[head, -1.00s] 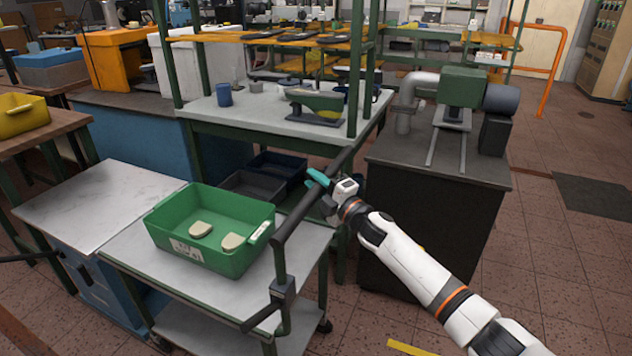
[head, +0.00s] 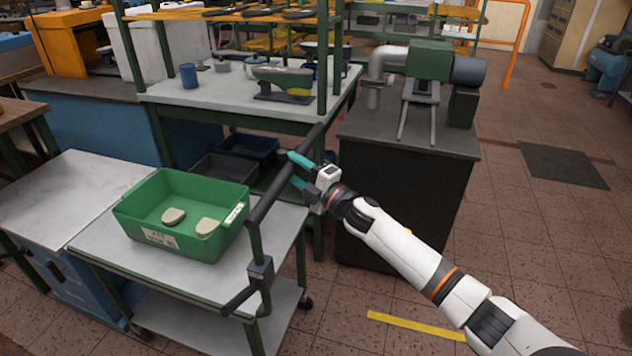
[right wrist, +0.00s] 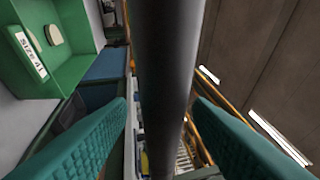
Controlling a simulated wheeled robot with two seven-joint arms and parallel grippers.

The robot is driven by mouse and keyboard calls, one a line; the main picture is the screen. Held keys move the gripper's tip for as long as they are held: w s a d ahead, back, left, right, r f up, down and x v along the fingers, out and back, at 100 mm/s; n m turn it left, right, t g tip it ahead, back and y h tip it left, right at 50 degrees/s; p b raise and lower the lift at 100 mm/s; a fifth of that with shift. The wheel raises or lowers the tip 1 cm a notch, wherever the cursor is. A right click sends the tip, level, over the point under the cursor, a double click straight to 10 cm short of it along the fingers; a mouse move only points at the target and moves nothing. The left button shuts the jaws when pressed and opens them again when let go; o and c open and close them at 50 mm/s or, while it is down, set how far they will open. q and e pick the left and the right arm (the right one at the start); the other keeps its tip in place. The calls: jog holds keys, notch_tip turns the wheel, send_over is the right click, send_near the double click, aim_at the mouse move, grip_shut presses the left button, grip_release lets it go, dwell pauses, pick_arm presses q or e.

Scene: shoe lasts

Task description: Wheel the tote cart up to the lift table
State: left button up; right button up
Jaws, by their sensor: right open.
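The tote cart (head: 185,285) has a grey top, a green frame and a dark push handle (head: 268,200) on its right side. A green tote (head: 180,245) with two pale pieces in it stands on the cart. My right gripper (head: 296,171) is open at the handle's far part. In the right wrist view the dark bar (right wrist: 168,85) runs between its two teal fingers, with gaps visible on both sides. A grey-topped table with a blue base (head: 65,190), possibly the lift table, stands beside the cart's left end. My left gripper is out of view.
A green-framed workbench (head: 215,98) stands behind the cart, with dark bins (head: 222,172) beneath it. A dark cabinet (head: 400,200) bearing a green machine (head: 428,60) stands beyond my right gripper. Tiled floor with a yellow stripe (head: 415,325) is open at right.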

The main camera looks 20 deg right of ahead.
jog(key=v, duration=0.8)
jog(key=shift+r, duration=0.2)
jog(key=shift+f, duration=0.1)
jog(key=s+d+f+m+g+h+p, duration=0.1)
jog(key=d+f+m+h, duration=0.3)
jog(key=f, duration=0.7)
jog(key=s+d+f+m+g+h+p, duration=0.1)
jog(key=s+d+f+m+h, duration=0.3)
jog(key=f, duration=0.7)
jog(key=s+f+m+g+h+p, duration=0.1)
jog(key=s+f+m+g, duration=0.2)
jog(key=f, duration=0.5)
jog(key=s+f+m+g+p, duration=0.1)
jog(key=s+f+m, duration=0.2)
jog(key=s+f, duration=0.4)
jog(key=s+f+m+g+h+p, duration=0.1)
jog(key=s+f+m+g, duration=0.15)
jog(key=s+f, duration=0.6)
jog(key=s+f+m+g+h, duration=0.1)
jog(key=s+f+m+g, duration=0.15)
jog(key=s+f, duration=0.65)
jog(key=s+a+m+g, duration=0.1)
jog(key=s+g, duration=0.1)
jog(key=s, duration=1)
jog(key=s+a+f+m+g+p, duration=0.1)
jog(key=s+a+g, duration=0.1)
jog(key=s, duration=1)
jog(key=shift+s+f+g, duration=0.2)
jog(key=shift+s+g, duration=0.05)
jog(key=shift+g, duration=0.15)
